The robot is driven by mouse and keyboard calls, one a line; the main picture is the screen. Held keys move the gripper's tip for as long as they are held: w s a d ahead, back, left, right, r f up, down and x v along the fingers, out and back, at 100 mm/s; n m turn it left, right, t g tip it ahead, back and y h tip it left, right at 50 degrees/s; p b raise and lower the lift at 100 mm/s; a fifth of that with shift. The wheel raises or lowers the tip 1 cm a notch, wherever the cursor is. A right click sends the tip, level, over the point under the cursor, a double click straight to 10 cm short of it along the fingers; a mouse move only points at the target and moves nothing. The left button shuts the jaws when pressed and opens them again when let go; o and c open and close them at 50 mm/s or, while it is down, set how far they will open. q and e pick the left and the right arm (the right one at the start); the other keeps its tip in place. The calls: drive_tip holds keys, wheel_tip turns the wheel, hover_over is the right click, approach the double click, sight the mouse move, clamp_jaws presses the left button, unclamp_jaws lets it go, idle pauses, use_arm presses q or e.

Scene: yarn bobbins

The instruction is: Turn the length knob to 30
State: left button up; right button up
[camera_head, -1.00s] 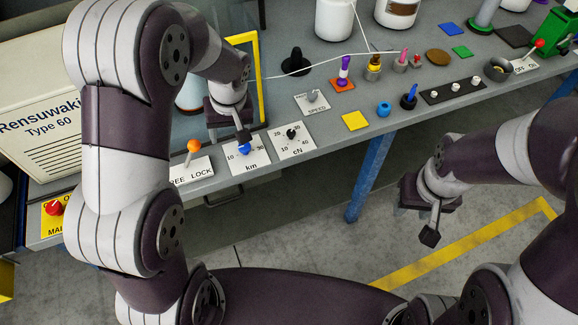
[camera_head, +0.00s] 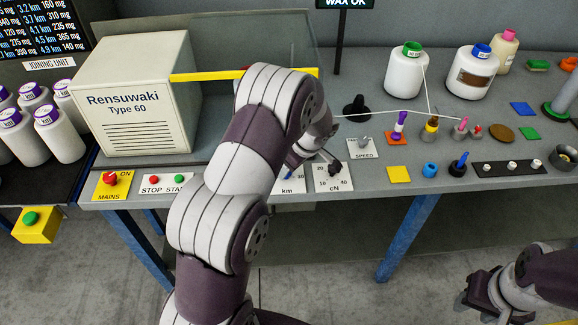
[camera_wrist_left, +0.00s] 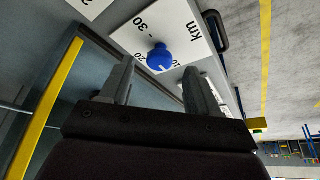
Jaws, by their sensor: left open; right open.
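The blue length knob (camera_wrist_left: 160,58) sits on a white plate (camera_wrist_left: 178,30) marked km, with 10, 20 and 30 around it. In the left wrist view the two fingers of my left gripper (camera_wrist_left: 159,70) are open, with the knob ahead of the gap between them. I see no contact with the knob. In the head view my left arm covers most of the gripper. The km plate (camera_head: 291,187) and a bit of the blue knob (camera_head: 292,162) show beside the arm. My right gripper (camera_head: 474,308) is open and empty at the lower right, away from the table.
The cN plate (camera_head: 333,183) with its black knob is just right of the km plate. The speed plate (camera_head: 362,148) and a yellow square (camera_head: 398,174) lie further right. The Rensuwaki box (camera_head: 140,95) stands left, with start and stop buttons in front.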

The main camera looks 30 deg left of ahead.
use_arm(q)
drive_tip(key=shift+x, duration=0.85)
drive_tip(key=shift+a+f, duration=0.2)
drive_tip(key=shift+f, duration=0.2)
drive_tip(key=c, duration=1)
drive_tip(key=shift+c, duration=0.2)
